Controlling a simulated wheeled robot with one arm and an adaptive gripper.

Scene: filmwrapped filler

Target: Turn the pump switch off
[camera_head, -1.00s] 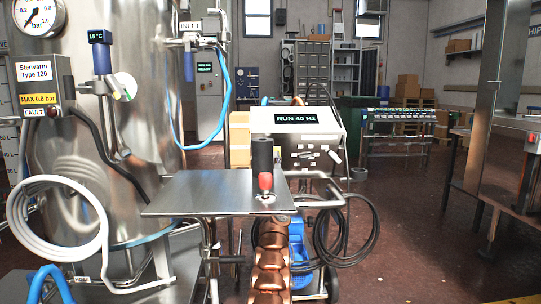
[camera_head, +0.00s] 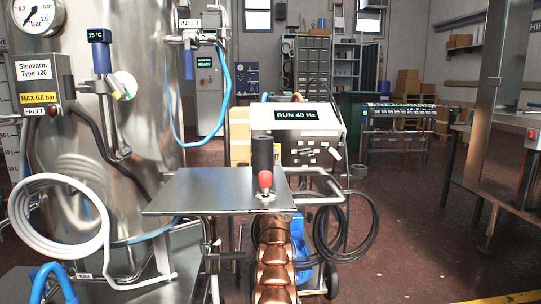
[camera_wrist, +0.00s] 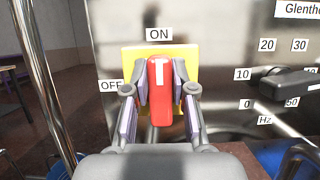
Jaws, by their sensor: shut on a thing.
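The red pump switch (camera_wrist: 160,92) shows in the wrist view on a yellow plate (camera_wrist: 187,55). Its handle stands upright, with its white mark at the top, below the ON label (camera_wrist: 159,34). The OFF label (camera_wrist: 111,86) is to the left of the plate. My gripper (camera_wrist: 161,73) is shut on the switch handle, with one finger on each side. In the head view, the pump unit's display (camera_head: 296,115) reads RUN 40 Hz. The switch and my gripper cannot be made out in the head view.
A black dial knob (camera_wrist: 285,84) with Hz numbers sits right of the switch. In the head view, a steel shelf (camera_head: 205,192) with a red-handled fitting (camera_head: 265,181) stands before the pump unit. A steel tank (camera_head: 140,60) is at left. Open floor (camera_head: 420,225) lies to the right.

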